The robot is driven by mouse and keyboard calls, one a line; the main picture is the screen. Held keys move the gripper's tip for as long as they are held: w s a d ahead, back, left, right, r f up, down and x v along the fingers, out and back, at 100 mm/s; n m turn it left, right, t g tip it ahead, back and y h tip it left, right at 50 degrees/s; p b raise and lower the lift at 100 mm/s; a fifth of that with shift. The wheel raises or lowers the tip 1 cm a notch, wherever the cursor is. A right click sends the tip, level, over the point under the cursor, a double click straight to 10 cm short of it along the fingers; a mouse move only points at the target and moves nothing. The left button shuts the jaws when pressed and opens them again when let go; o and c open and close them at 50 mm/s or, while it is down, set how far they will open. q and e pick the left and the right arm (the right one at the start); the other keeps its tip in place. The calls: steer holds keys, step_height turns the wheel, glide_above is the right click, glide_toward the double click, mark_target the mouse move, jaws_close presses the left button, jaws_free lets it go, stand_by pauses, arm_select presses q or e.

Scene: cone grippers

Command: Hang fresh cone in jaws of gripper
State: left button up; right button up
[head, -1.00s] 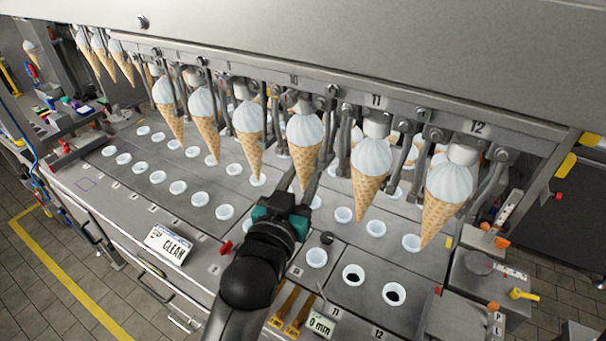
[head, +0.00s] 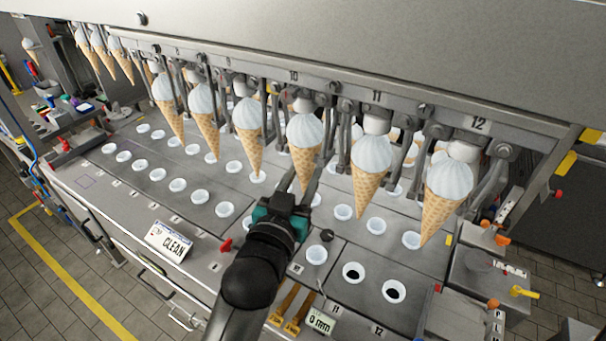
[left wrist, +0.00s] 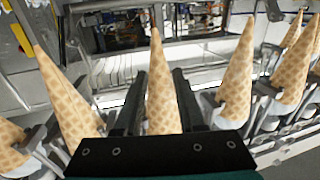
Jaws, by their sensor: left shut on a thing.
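A waffle cone with a white swirled top (head: 305,133) hangs point down under the jaws at the number 10 place on the rail. My left gripper (head: 303,178) has its two fingers on either side of this cone's lower part and is shut on it. In the left wrist view the held cone (left wrist: 161,95) stands between the two dark fingers. Similar cones hang in the other jaws, such as the one at 11 (head: 371,165) and the one at 12 (head: 446,195). The upper hold of the jaws on the held cone is partly hidden. My right gripper is not in view.
The steel deck (head: 140,195) below has rows of white-rimmed holes (head: 353,272). A CLEAN sign (head: 169,242), a red knob (head: 226,245) and a 0 mm tag (head: 319,321) lie near the front. Neighbouring cones and metal jaw arms stand close on both sides of my gripper.

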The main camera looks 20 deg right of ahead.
arm_select(q)
steer(key=o, duration=1.3)
steer(key=shift+a+p+v, duration=0.25)
steer(key=shift+p+v, duration=0.65)
steer(key=shift+v, duration=0.45)
steer(key=w+a+v, duration=0.1)
steer(key=v, duration=0.4)
steer(key=shift+s+a, duration=0.3)
steer(key=shift+s, duration=0.05)
